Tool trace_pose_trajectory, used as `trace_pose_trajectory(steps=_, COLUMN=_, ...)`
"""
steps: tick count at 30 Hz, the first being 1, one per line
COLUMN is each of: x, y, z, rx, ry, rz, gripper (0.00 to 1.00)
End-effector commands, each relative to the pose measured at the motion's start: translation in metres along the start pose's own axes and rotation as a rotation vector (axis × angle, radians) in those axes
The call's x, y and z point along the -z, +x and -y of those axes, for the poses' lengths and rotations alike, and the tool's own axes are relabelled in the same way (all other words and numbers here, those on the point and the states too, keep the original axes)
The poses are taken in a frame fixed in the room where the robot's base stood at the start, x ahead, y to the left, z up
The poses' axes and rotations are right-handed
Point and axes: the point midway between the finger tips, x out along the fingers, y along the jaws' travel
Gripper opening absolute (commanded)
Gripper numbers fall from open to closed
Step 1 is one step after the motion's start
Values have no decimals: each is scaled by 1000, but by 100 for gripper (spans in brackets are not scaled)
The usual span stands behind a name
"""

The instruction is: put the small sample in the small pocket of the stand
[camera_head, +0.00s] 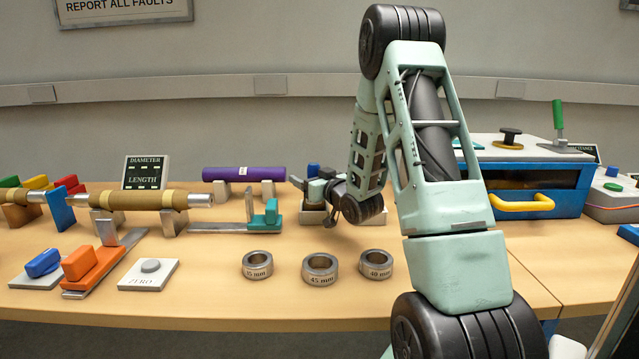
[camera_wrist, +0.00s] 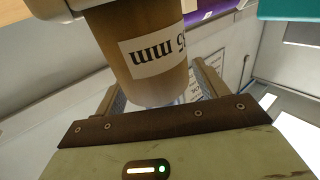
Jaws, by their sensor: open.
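In the wrist view a brown cylindrical sample (camera_wrist: 140,80) with a white label ending in "5 mm", printed upside down and partly cut off, stands between the two fingers of my gripper (camera_wrist: 158,92). The fingers are open, one on each side of it. In the head view my gripper (camera_head: 316,190) is low over a light grey box-like stand (camera_head: 372,216) at the back middle of the table. The arm hides much of the stand, and I cannot make out its pockets. A blue piece (camera_head: 313,169) shows just behind the gripper.
Three steel rings (camera_head: 320,269) lie in front. A purple roll (camera_head: 244,174) rests on supports behind left, near a teal-handled caliper (camera_head: 265,217). A brown roll (camera_head: 138,200) lies on the left. A blue machine (camera_head: 530,185) with a yellow handle stands right.

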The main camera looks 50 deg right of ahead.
Motion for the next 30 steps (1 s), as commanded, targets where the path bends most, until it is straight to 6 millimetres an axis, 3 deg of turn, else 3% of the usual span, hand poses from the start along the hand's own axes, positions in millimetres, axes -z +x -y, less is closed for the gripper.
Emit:
trace_pose_trajectory(steps=14, x=-1, y=-90, z=-1, rx=-3, ry=0, rz=1, gripper=72)
trace_pose_trajectory(steps=30, x=5, y=-109, z=-1, rx=5, ry=1, rz=6, gripper=72)
